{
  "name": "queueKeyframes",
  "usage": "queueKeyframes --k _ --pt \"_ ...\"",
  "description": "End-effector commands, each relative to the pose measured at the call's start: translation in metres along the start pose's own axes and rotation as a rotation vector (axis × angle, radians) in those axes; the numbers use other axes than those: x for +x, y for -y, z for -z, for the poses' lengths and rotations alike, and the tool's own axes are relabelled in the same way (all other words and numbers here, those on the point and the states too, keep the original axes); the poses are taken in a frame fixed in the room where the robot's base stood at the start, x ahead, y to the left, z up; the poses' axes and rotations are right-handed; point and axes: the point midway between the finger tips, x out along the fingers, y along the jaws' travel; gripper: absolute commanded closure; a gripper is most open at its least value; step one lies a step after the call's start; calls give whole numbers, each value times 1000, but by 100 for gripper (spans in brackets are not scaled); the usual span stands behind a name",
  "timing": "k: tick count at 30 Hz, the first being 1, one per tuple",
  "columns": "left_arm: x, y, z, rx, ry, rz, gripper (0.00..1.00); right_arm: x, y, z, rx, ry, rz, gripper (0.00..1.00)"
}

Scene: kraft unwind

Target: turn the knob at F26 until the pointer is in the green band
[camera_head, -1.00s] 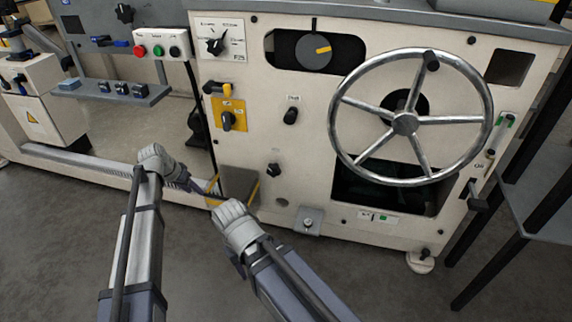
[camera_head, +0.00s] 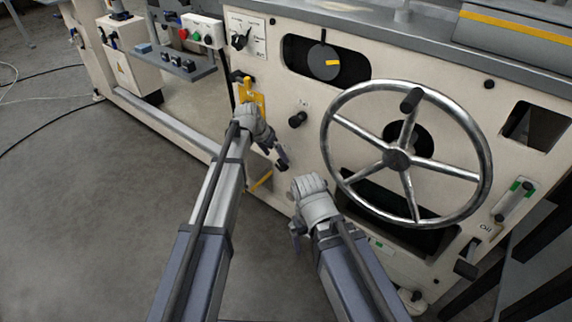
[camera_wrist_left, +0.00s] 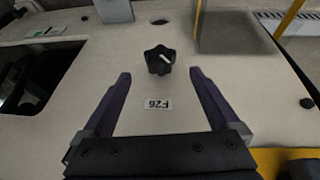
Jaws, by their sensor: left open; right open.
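In the left wrist view, the F26 knob (camera_wrist_left: 160,60) is a black lobed knob with a white pointer line, on the cream panel. Its F26 label (camera_wrist_left: 157,104) appears upside down. My left gripper (camera_wrist_left: 160,76) is open, its purple fingers on either side of the view, with the knob beyond and between the tips; contact is not visible. In the head view my left gripper (camera_head: 276,151) reaches the lower panel and largely hides this area. My right gripper (camera_head: 296,234) is open, low before the panel, left of the handwheel. I see no green band around the knob.
A large spoked handwheel (camera_head: 397,160) stands out from the panel. A dial with an orange mark (camera_head: 324,62) sits in an upper window.

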Motion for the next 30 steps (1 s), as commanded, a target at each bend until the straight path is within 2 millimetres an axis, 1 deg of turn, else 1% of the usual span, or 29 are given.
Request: queueKeyframes --k 1,5,12,16,20,27,28,30 --pt "8 1 -1 1 0 0 4 8 1 0 1 0 0 4" --pt "22 1 -1 1 0 0 4 21 2 1 4 0 0 4" --pt "55 1 -2 0 0 0 4 51 5 3 12 0 0 4" --pt "68 1 -1 0 0 0 4 63 6 4 12 -1 0 4" --pt "73 0 0 0 0 0 4 67 7 4 12 -1 0 4" --pt "72 0 0 0 0 0 4 66 6 4 12 -1 0 4" --pt "72 0 0 0 0 0 5 66 6 4 12 -1 0 4" --pt "72 0 0 0 0 0 13 66 6 4 12 -1 0 4"
